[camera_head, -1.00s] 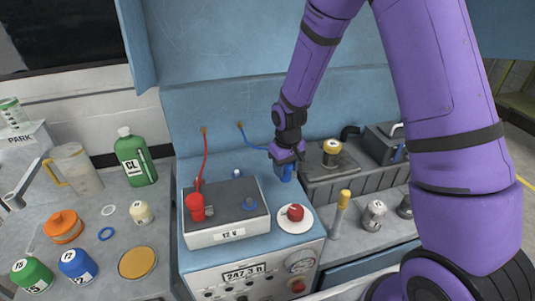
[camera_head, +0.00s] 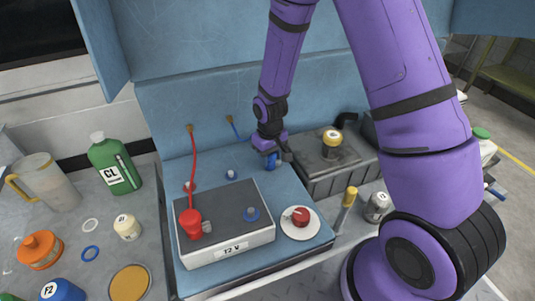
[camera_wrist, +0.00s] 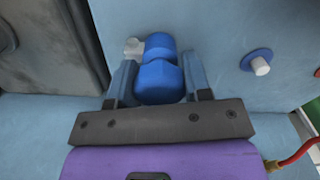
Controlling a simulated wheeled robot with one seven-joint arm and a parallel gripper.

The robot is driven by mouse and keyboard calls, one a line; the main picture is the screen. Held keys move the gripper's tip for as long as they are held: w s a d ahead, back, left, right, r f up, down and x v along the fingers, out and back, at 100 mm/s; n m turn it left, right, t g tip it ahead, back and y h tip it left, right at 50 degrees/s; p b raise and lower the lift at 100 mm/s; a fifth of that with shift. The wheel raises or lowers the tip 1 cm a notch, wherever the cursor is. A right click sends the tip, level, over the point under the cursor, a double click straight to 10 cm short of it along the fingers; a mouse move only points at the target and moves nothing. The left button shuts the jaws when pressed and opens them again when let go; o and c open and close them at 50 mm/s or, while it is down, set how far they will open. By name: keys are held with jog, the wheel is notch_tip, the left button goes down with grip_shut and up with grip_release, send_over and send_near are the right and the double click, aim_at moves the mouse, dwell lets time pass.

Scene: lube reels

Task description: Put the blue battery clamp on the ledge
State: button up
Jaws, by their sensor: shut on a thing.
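My gripper (camera_head: 274,160) is shut on the blue battery clamp (camera_head: 271,162) above the back right of the blue ledge (camera_head: 212,165). In the wrist view, the clamp (camera_wrist: 157,76) sits between the fingers, with a grey metal stub beside it. I cannot tell whether it touches the surface. A short post with a blue ring (camera_head: 231,175) stands on the ledge to the left of the clamp; the wrist view shows this post (camera_wrist: 259,65) empty, on the right. The blue cable (camera_head: 233,128) hangs from the back wall behind my gripper.
The battery (camera_head: 228,247) stands in front, with a red clamp (camera_head: 190,222) on it and a bare blue-ringed terminal (camera_head: 251,213). A dark grey box (camera_head: 330,176) stands close on the right. A red cable (camera_head: 193,160) hangs left.

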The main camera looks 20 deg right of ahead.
jog(key=shift+f, duration=0.1)
jog(key=o, duration=0.9)
jog(key=shift+o, duration=0.2)
notch_tip(320, 180, up, 12)
jog(key=shift+f, duration=0.1)
jog(key=s+d+r+m+t, duration=0.1)
jog(key=s+d+r, duration=0.1)
jog(key=s+r, duration=0.5)
jog(key=s+d+r+t, duration=0.2)
jog(key=r, duration=0.9)
jog(key=s+d+r+m+t, duration=0.1)
jog(key=s+r, duration=0.3)
jog(key=s, duration=0.4)
jog(key=s+d+r+m+t, duration=0.1)
jog(key=s+d+r, duration=0.1)
jog(key=s+r, duration=0.3)
jog(key=shift+s, duration=1.6)
